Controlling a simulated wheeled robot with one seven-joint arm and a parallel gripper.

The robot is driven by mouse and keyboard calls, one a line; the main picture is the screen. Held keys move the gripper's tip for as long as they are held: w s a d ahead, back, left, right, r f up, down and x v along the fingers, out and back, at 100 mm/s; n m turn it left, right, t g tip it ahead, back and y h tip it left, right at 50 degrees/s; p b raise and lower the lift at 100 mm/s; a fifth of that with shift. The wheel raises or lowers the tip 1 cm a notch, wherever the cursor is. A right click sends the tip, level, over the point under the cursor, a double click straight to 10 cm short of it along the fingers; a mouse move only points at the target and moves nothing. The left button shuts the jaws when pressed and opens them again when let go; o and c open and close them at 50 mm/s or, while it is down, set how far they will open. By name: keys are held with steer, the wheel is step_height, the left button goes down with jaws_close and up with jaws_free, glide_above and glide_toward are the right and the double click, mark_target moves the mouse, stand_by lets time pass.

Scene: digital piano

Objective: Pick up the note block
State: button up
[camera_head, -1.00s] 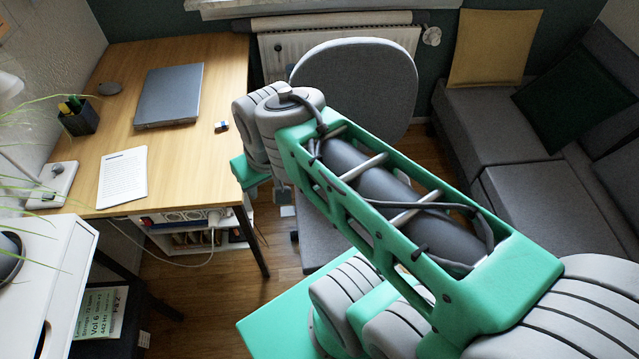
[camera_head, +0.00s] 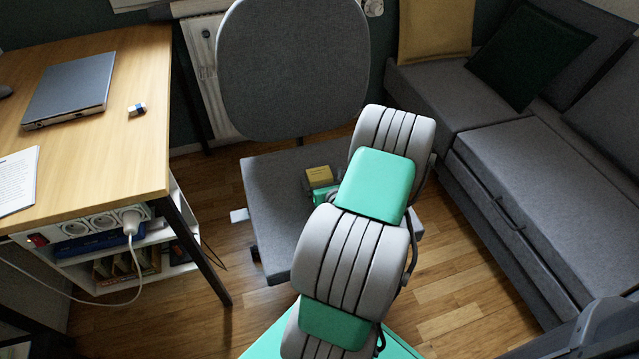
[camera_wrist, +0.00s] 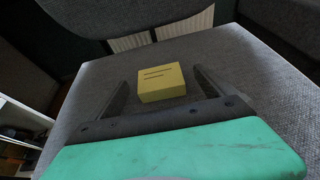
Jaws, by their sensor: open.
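The note block is a small yellow block (camera_head: 319,177) on the grey seat of the office chair (camera_head: 270,180). It also shows in the wrist view (camera_wrist: 162,83), with dark lines on its top. My gripper (camera_wrist: 158,85) is open, with one dark finger on each side of the block in the wrist view. I cannot tell whether the fingers touch it or how far above the seat they are. In the head view my arm hides most of the gripper and part of the seat.
A wooden desk (camera_head: 110,150) with a laptop (camera_head: 70,88) and a small blue and white item (camera_head: 137,109) stands at the left. The chair's backrest (camera_head: 292,70) rises behind the seat. A grey sofa (camera_head: 550,170) stands at the right. Wooden floor (camera_head: 450,290) shows between.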

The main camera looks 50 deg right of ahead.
mark_target(319, 172)
steer(key=b+x, duration=0.1)
steer(key=x, duration=0.4)
steer(key=shift+w+f+b, duration=0.2)
steer(key=shift+w+b, duration=0.05)
steer(key=shift+b, duration=0.15)
steer(key=c, duration=1.5)
steer(key=shift+r, duration=0.15)
